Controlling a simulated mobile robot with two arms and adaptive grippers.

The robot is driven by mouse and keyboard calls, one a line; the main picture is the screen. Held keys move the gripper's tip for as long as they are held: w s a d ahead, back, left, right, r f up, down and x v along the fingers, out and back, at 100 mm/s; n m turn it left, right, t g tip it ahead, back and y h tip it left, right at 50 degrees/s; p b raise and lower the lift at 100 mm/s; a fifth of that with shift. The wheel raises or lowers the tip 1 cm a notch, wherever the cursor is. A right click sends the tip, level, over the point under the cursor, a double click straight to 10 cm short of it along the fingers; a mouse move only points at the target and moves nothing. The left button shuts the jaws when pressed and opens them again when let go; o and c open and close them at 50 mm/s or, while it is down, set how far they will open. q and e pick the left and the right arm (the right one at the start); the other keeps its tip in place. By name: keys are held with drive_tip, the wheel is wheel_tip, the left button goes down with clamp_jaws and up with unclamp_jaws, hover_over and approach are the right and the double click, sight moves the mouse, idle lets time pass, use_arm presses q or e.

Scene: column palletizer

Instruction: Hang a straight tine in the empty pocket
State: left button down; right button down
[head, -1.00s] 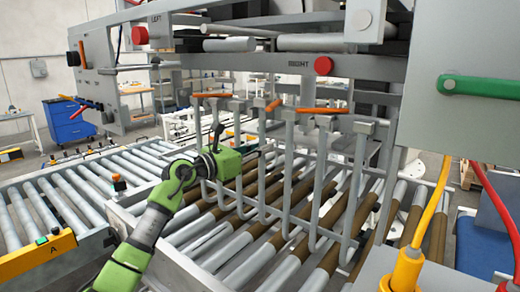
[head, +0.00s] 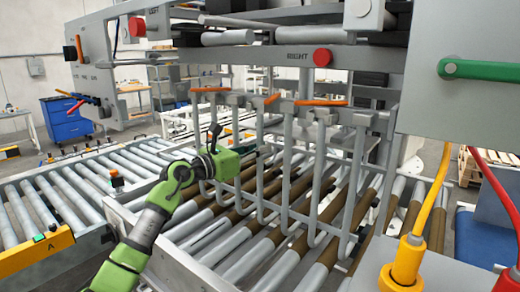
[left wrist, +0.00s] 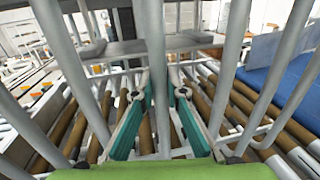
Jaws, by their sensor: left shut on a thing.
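Several grey J-shaped tines (head: 357,185) hang side by side from a crossbar under the machine head, their hooked feet above the rollers. Orange latches (head: 320,102) sit along the top of the row. My left gripper (head: 232,163) is at the left end of the row at mid-height; its fingertips are hidden in the head view. In the left wrist view, its teal fingers (left wrist: 160,88) are closed around an upright grey tine (left wrist: 154,50), with other tines on both sides. I cannot tell which pocket is empty. My right gripper does not show.
A roller conveyor (head: 70,195) runs at left, and brown-sleeved rollers (head: 275,232) lie below the tines. A grey housing with a green handle (head: 490,69) and yellow connector (head: 407,262) stands close at right. A red button (head: 321,57) is on the crossbeam.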

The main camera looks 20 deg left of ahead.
use_arm(q)
drive_tip(key=shift+r, duration=0.2)
drive_tip(key=c, duration=2)
unclamp_jaws()
drive_tip(key=shift+o, duration=0.2)
drive_tip(key=shift+s, duration=0.1)
drive_tip(key=v, duration=1.2)
drive_tip(key=shift+f, duration=0.15)
